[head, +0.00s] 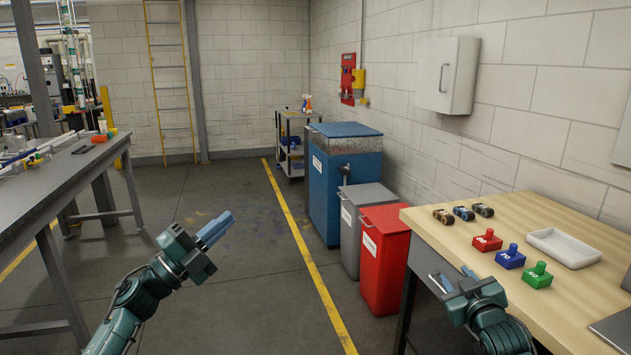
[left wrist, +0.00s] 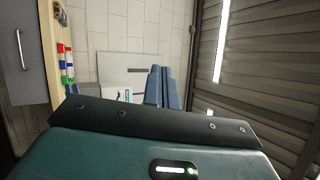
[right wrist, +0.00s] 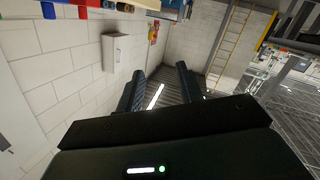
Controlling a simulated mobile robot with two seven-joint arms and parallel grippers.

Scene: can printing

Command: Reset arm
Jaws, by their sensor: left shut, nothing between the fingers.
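My left gripper (head: 217,229) is held up over the open floor between the grey table and the bins, touching nothing. Its two blue fingers lie together in the left wrist view (left wrist: 157,78), shut with nothing between them. My right gripper (head: 454,277) is near the left front edge of the wooden table, and I cannot tell its exact height over it. Its fingers stand apart in the right wrist view (right wrist: 161,74), open and empty.
The wooden table (head: 590,225) bears several dark cans (head: 463,213), a red stamp (head: 487,240), a blue stamp (head: 511,257), a green stamp (head: 538,276) and a white tray (head: 564,247). Red (head: 385,260), grey (head: 362,223) and blue (head: 340,190) bins stand left of it. The middle floor is clear.

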